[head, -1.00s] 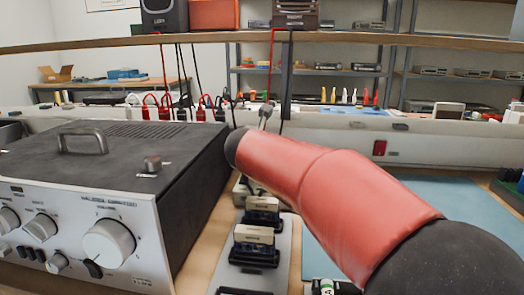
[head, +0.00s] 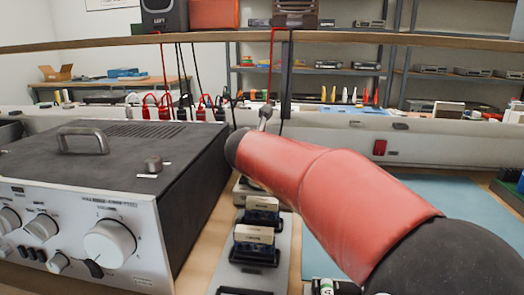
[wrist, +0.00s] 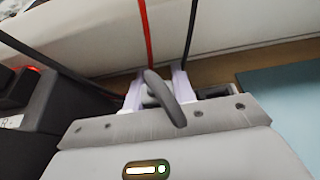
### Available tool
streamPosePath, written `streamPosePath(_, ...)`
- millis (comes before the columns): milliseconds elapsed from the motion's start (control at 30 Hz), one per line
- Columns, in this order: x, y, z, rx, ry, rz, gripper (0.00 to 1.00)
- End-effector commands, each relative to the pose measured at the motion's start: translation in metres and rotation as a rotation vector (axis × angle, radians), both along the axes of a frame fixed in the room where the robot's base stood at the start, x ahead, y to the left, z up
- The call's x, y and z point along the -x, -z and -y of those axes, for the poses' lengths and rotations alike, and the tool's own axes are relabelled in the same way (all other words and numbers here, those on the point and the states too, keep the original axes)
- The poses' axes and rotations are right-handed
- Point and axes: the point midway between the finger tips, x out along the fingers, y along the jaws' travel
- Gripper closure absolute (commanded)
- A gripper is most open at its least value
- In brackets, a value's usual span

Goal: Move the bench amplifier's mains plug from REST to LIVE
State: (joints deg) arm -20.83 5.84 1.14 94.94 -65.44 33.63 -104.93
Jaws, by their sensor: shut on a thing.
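The bench amplifier (head: 85,180) stands at the left in the head view, with silver front, knobs and a top handle. My gripper (wrist: 160,92) shows in the wrist view, its two pale fingers closed on a grey, curved piece (wrist: 165,98) that looks like the plug with its cord end. In the head view my red arm hides the gripper; a small grey piece (head: 265,116) sticks up behind it. A grey socket strip (head: 233,278) runs beside the amplifier, with dark sockets and pale tags. I cannot read REST or LIVE, and cannot tell whether the plug is seated.
A light trunking (head: 340,143) with a red switch (head: 380,147) crosses behind the bench. Red and black leads hang at the back. A shelf (head: 350,39) spans above.

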Motion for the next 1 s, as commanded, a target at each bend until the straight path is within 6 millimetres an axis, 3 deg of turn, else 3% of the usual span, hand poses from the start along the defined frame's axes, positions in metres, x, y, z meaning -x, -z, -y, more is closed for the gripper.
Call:
streamPosePath(200,0.000,0.000,0.000,0.000,0.000,0.000,1.00)
streamPosePath(233,0.000,0.000,0.000,0.000,0.000,0.000,0.72)
streamPosePath(400,0.000,0.000,0.000,0.000,0.000,0.000,0.49)
streamPosePath(767,0.005,-0.003,-0.001,-0.001,-0.001,0.001,0.49)
streamPosePath(1000,0.041,-0.019,-0.008,-0.001,-0.001,0.003,0.49)
